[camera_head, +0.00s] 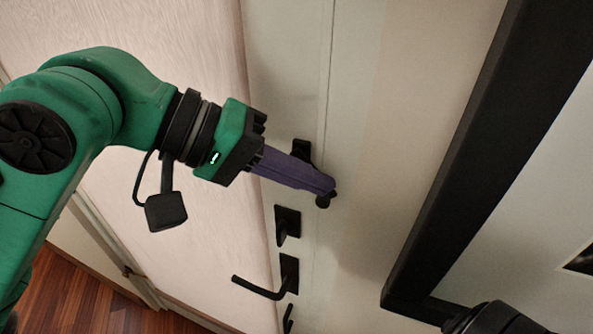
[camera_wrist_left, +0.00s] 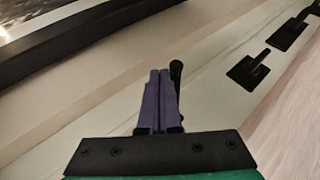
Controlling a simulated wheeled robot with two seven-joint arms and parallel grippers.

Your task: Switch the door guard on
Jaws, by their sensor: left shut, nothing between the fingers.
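The black door guard (camera_head: 302,149) is on the pale door frame in the head view, partly hidden behind my left gripper (camera_head: 329,185). Its rounded end (camera_head: 323,201) shows just below the purple fingertips. In the left wrist view, my left gripper (camera_wrist_left: 159,76) is shut and empty, its two purple fingers together. The dark knobbed bar of the door guard (camera_wrist_left: 176,70) stands right beside the fingers, on their right. I cannot tell whether they touch. My right gripper is not in view.
Below the guard are a black lock plate with a thumb-turn (camera_head: 287,224) and a black lever handle (camera_head: 263,290). A thick black frame (camera_head: 470,150) stands at the right. The door (camera_head: 170,50) is pale wood. The wall between guard and black frame is clear.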

